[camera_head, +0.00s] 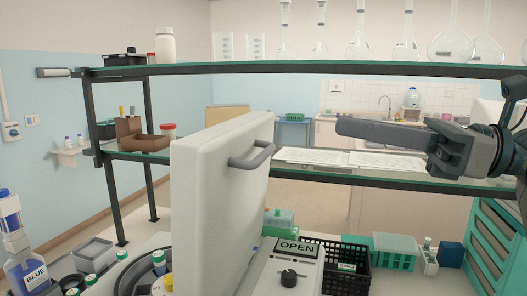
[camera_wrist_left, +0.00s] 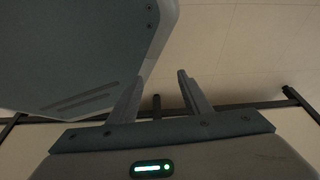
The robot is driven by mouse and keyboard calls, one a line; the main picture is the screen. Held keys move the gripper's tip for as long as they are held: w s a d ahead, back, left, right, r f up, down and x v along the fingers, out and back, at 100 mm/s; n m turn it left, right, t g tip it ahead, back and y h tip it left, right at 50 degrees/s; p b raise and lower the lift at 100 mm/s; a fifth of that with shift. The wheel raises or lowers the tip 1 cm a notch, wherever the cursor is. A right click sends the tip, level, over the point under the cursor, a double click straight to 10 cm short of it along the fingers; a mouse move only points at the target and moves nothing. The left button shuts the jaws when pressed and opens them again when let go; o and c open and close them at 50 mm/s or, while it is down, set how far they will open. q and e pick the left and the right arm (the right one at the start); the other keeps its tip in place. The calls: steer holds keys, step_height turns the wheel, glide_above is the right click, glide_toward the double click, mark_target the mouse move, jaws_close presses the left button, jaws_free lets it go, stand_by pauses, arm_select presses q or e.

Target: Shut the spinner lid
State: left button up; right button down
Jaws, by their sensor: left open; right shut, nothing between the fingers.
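The spinner lid (camera_head: 215,190) is a thick pale panel standing raised, nearly upright, with a grey bar handle (camera_head: 252,157) on its right face. The spinner's front panel (camera_head: 300,268) shows a display reading OPEN and a dark knob. To the left of the lid, capped tubes sit in the dark round bowl (camera_head: 125,272). My right gripper (camera_head: 340,127) is shut and empty, pointing left, above and to the right of the handle and apart from it. My left gripper (camera_wrist_left: 157,95) is open and empty in the left wrist view; the head view does not show it.
A glass shelf (camera_head: 300,69) with flasks runs across behind the lid, with a lower shelf (camera_head: 330,171) below it. A black basket (camera_head: 346,280) and teal boxes (camera_head: 394,250) stand right of the spinner. A blue bottle (camera_head: 27,275) stands at far left.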

mark_target(240, 131)
arm_select(q)
steer(key=shift+t+h, duration=0.3)
steer(key=shift+t, duration=0.4)
steer(key=w, duration=0.1)
steer(key=w+d+b, duration=0.1)
steer(key=w, duration=0.1)
steer(key=w+d+b, duration=0.1)
steer(key=shift+w+f, duration=0.4)
arm_select(e)
step_height(240, 131, down, 3)
steer(key=shift+f, duration=0.15)
arm_select(q)
steer(key=shift+s+a, duration=0.1)
steer(key=shift+s, duration=0.1)
arm_select(e)
steer(key=shift+a, duration=0.1)
